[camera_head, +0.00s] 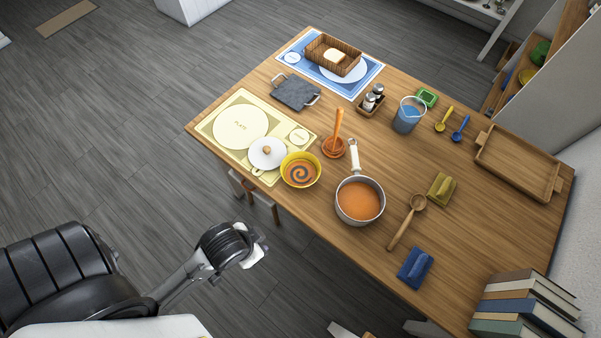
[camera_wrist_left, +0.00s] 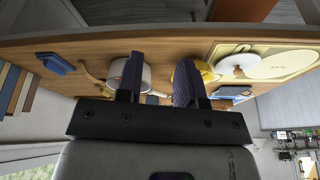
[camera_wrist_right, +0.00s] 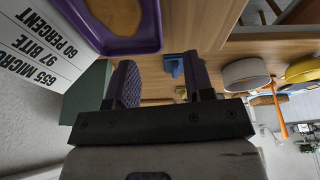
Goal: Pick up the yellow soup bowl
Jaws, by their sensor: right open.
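The yellow soup bowl (camera_head: 301,171) stands upright near the table's front edge, with orange soup and a dark swirl in it. The bowl also shows in the left wrist view (camera_wrist_left: 204,71), partly hidden behind a finger, and at the right edge of the right wrist view (camera_wrist_right: 302,70). My left gripper (camera_head: 256,256) is off the table, below and left of the bowl in the head view. Its fingers (camera_wrist_left: 157,82) are apart and empty. My right gripper (camera_wrist_right: 160,85) is open and empty, seen only in its own wrist view.
A wooden spoon (camera_head: 405,224), a blue block-like item (camera_head: 415,268) and books (camera_head: 524,305) are to the right.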

